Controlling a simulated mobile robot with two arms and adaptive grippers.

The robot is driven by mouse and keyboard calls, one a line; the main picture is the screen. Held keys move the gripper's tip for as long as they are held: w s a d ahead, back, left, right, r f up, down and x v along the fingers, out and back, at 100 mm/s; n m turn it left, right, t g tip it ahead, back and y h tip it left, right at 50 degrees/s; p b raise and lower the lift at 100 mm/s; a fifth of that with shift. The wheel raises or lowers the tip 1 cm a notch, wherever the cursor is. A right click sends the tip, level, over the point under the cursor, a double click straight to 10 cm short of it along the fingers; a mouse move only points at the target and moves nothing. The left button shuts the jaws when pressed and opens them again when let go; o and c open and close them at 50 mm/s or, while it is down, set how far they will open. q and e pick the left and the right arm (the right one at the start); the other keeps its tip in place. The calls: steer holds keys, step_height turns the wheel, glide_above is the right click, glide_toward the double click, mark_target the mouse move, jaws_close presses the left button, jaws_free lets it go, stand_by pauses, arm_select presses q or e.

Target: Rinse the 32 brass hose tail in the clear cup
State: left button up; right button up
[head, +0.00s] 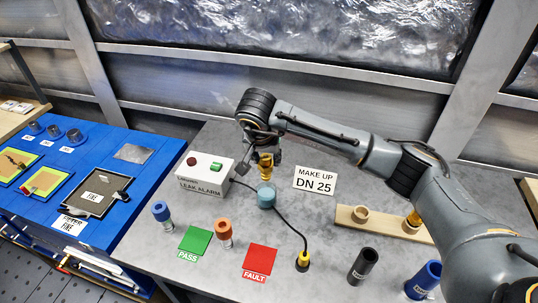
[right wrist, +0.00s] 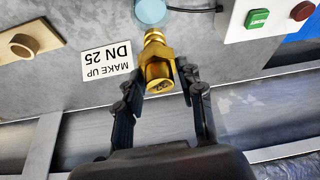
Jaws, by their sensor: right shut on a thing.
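The brass hose tail (head: 265,166) is in my right gripper (head: 262,152), with its narrow end pointing down. It also shows in the right wrist view (right wrist: 157,66), between the two black fingers (right wrist: 160,88). The clear cup (head: 266,197), with bluish contents, stands on the grey table directly below it. The cup's edge also shows at the top of the right wrist view (right wrist: 150,10). The tail's lower end is at the cup's mouth; I cannot tell whether it dips inside. My left gripper is not in view.
A leak alarm box (head: 205,175) stands left of the cup, its cable running close by. A MAKE UP DN 25 sign (head: 315,180) lies to the right.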

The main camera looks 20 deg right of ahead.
mark_target(265, 177)
steer(key=shift+s+f, duration=0.1)
steer(key=shift+f, duration=0.45)
steer(key=shift+f+b, duration=0.5)
steer(key=shift+f, duration=0.2)
steer(key=shift+f+b, duration=0.3)
steer(key=shift+f, duration=0.4)
arm_select(q)
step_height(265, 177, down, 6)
steer(key=b, duration=0.5)
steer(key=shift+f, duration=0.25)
arm_select(e)
steer(key=shift+f, duration=2.8)
arm_select(q)
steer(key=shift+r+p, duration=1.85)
steer(key=shift+p, duration=0.1)
arm_select(e)
steer(key=shift+r, duration=3.75)
